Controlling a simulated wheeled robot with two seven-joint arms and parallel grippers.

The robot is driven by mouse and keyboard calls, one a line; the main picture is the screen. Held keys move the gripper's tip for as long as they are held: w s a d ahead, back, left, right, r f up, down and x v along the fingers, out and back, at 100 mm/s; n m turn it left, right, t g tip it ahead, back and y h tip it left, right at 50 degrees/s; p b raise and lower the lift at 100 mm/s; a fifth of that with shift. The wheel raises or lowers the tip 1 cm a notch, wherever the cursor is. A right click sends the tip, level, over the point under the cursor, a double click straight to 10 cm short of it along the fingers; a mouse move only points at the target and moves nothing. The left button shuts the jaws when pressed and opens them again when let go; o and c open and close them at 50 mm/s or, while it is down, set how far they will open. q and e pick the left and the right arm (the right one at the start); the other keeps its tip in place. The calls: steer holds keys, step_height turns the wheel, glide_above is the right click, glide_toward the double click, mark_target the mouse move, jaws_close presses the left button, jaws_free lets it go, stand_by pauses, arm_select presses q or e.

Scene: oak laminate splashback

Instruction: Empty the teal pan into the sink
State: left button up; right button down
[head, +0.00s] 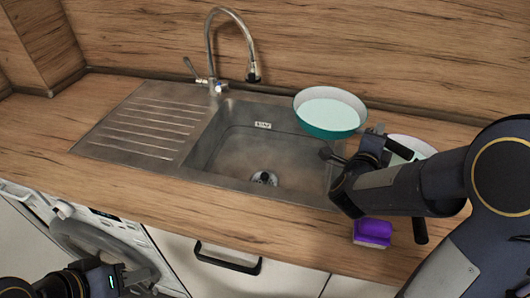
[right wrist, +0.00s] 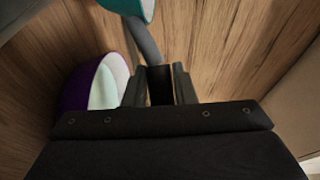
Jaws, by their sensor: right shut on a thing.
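The teal pan (head: 322,130) has a white inside with a pale mint filling (head: 328,113). In the head view it appears over the back right corner of the sink (head: 225,150), roughly level. My right gripper (head: 378,135) is shut on its handle, at the pan's right. In the right wrist view the pan (right wrist: 135,8) is at the top edge, and its grey handle (right wrist: 146,42) runs down between the fingers (right wrist: 160,85). The sink basin looks empty, with a drain (head: 264,178). My left gripper (head: 105,282) is at the bottom left; its fingers are not clear.
A purple vessel (right wrist: 75,88) with pale filling stands on the worktop; its light inside (head: 412,146) shows behind my right arm. A purple sponge-like block (head: 372,233) lies at the front edge. The tap (head: 250,50) arches over the sink's back. The drainboard (head: 145,125) is clear.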

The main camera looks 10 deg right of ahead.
steer(key=shift+s+d+f+h+b, duration=0.2)
steer(key=shift+d+f, duration=0.1)
steer(key=shift+d, duration=0.1)
steer(key=shift+s+d+f+h+b, duration=0.1)
steer(key=shift+d+f+b, duration=0.05)
steer(key=shift+d+f, duration=0.15)
arm_select(q)
steer(key=shift+f, duration=0.75)
arm_select(e)
steer(key=shift+s+d+r, duration=0.1)
steer(key=shift+d, duration=0.05)
arm_select(q)
steer(key=shift+f, duration=0.1)
arm_select(e)
steer(key=shift+f, duration=0.3)
steer(key=shift+a+n, duration=0.5)
steer(key=shift+a, duration=0.1)
steer(key=shift+a+r+n+h, duration=0.3)
steer(key=shift+a+n+h, duration=0.1)
steer(key=shift+a, duration=0.1)
steer(key=shift+w+a+r+n, duration=0.1)
steer(key=shift+w+a+n, duration=0.15)
steer(key=shift+a, duration=0.2)
steer(key=shift+a, duration=0.1)
